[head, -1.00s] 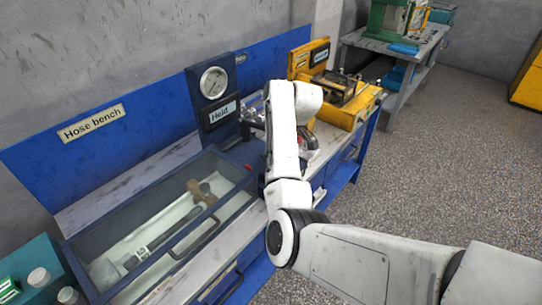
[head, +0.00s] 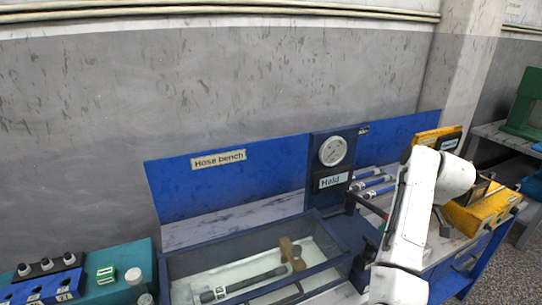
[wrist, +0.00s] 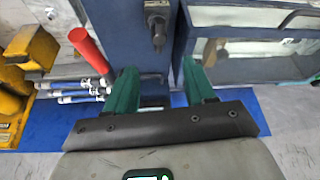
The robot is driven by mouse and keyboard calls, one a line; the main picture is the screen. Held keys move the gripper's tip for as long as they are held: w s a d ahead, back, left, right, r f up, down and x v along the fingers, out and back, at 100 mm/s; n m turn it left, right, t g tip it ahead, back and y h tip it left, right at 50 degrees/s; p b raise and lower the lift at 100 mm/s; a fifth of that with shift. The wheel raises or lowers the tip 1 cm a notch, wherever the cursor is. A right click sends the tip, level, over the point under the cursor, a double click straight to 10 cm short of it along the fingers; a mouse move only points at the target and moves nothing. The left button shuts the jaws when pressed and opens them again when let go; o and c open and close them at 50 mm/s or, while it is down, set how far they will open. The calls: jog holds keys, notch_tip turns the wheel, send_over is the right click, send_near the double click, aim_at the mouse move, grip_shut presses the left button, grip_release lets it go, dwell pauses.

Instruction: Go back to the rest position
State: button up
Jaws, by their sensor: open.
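My gripper (wrist: 162,78) shows in the wrist view with its two green fingers apart and nothing between them. Beyond the fingertips stands the dark blue gauge stand with a metal fitting (wrist: 158,22) on its face. In the head view my white arm reaches up at the right, in front of the bench; I cannot make out the fingers there.
The hose bench's blue back panel (head: 240,178) carries a gauge (head: 333,151) and a "Held" label (head: 333,181). A glass-topped case (head: 205,262) holds a hose. Hoses (wrist: 75,91), a red handle (wrist: 88,48) and a yellow machine (head: 482,212) are close by.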

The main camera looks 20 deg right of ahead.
jog(key=s+a+f+m+g+h, duration=0.1)
jog(key=s+a+f+g, duration=0.1)
jog(key=s+a+f, duration=0.85)
jog(key=s+a, duration=0.2)
jog(key=s, duration=0.2)
jog(key=s+a+f+m+g+b, duration=0.1)
jog(key=s+a+f, duration=0.4)
jog(key=s+a, duration=0.1)
jog(key=s+a+f+m, duration=0.1)
jog(key=s+a+f, duration=0.3)
jog(key=s, duration=0.5)
jog(key=shift+s+a+f+g, duration=0.3)
jog(key=shift+s+a+f, duration=0.1)
jog(key=shift+a, duration=0.7)
